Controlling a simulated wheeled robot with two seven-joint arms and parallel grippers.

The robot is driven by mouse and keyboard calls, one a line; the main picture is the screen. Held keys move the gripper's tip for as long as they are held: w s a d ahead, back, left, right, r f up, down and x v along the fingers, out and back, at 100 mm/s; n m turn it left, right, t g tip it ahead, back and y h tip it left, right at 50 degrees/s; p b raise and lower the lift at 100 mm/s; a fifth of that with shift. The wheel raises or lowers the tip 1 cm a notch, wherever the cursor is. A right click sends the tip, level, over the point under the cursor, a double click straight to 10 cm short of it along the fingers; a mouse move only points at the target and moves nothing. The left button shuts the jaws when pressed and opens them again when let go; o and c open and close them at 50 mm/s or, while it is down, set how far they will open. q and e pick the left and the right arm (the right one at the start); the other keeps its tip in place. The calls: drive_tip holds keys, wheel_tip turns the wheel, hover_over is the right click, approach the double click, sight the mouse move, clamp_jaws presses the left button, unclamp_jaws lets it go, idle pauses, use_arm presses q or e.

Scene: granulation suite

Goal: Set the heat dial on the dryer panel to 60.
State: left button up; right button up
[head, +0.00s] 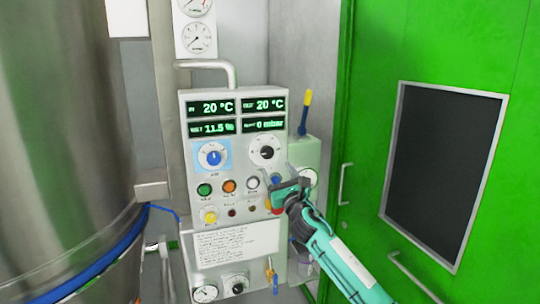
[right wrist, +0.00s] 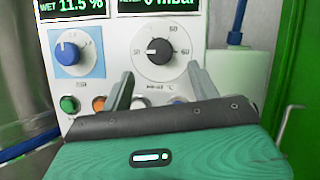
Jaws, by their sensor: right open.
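The dryer panel (head: 225,135) is a pale box with green displays. Its heat dial looks to be the black knob on a white numbered face (head: 265,151), right of a blue knob (head: 212,157). My right gripper (head: 277,184) is open and empty, below and right of the dial in the head view. In the right wrist view its two fingers (right wrist: 160,86) stand apart, below the dial. My left gripper is out of view.
Green, orange and white buttons (right wrist: 69,104) sit below the dials. A pale box with a blue and yellow handle (head: 305,112) stands right of the panel. A steel vessel (head: 65,130) fills the left. A green door (head: 370,130) stands at right.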

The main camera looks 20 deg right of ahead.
sight(268, 154)
drive_tip(key=x, duration=0.5)
drive_tip(key=shift+w+r+p, duration=0.2)
drive_tip(key=shift+r+p, duration=0.05)
drive_tip(key=shift+p, duration=0.1)
drive_tip(key=shift+x, duration=0.8)
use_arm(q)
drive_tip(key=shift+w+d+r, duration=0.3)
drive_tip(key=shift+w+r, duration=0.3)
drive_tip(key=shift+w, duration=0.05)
use_arm(e)
drive_tip(key=shift+w, duration=0.1)
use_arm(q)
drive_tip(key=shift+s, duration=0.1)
use_arm(e)
drive_tip(key=shift+c, duration=0.2)
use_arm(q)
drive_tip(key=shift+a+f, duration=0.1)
use_arm(e)
drive_tip(key=shift+f, duration=0.1)
drive_tip(key=c, duration=0.9)
